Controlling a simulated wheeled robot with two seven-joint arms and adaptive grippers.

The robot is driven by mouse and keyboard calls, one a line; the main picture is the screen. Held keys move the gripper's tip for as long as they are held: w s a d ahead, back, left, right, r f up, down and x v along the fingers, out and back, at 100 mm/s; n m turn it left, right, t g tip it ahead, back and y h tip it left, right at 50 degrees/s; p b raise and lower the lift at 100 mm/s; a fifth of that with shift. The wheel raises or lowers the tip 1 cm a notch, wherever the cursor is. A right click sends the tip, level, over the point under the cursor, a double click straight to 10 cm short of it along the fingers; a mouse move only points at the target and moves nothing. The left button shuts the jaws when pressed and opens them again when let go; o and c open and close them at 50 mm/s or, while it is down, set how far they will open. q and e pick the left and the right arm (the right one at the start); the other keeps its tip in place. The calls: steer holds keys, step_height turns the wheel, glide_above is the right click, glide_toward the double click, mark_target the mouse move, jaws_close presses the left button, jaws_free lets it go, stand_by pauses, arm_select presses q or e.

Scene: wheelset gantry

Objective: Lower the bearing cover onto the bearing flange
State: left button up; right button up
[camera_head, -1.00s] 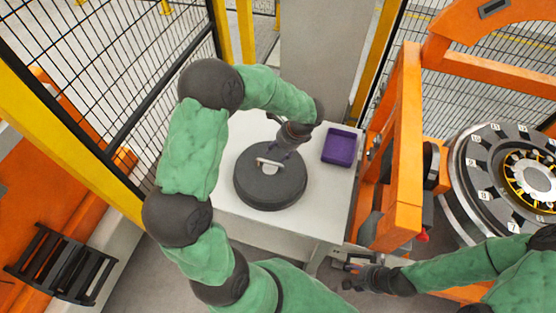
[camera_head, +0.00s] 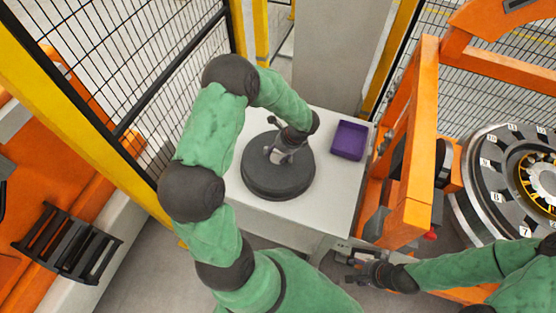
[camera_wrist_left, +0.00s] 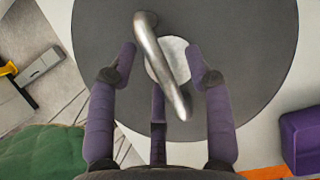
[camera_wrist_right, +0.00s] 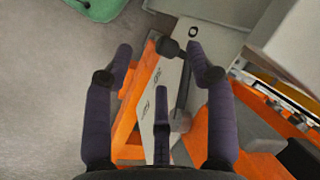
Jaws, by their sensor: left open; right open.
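The bearing cover (camera_head: 280,184) is a dark grey round disc lying flat on a pale table. It fills much of the left wrist view (camera_wrist_left: 245,60), with a bar-shaped metal handle (camera_wrist_left: 163,62) over a light round centre. My left gripper (camera_head: 279,153) is over the middle of the cover. Its open fingers (camera_wrist_left: 163,58) stand on either side of the handle; contact is not clear. My right gripper (camera_head: 358,271) is open and empty, low in front of the table. A numbered round assembly (camera_head: 491,182) with a yellow inner ring, apparently holding the bearing flange, is at the right, partly cut off.
A purple bin (camera_head: 348,140) stands on the table (camera_head: 316,210) at the cover's right. An orange frame (camera_head: 414,150) stands between the table and the numbered assembly. A mesh fence (camera_head: 150,80) runs along the left, and a grey column (camera_head: 335,55) rises behind.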

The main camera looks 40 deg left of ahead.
arm_select(q)
steer(key=shift+a+f, duration=0.15)
steer(key=shift+f, duration=0.15)
jaws_close()
steer(key=shift+r, duration=0.1)
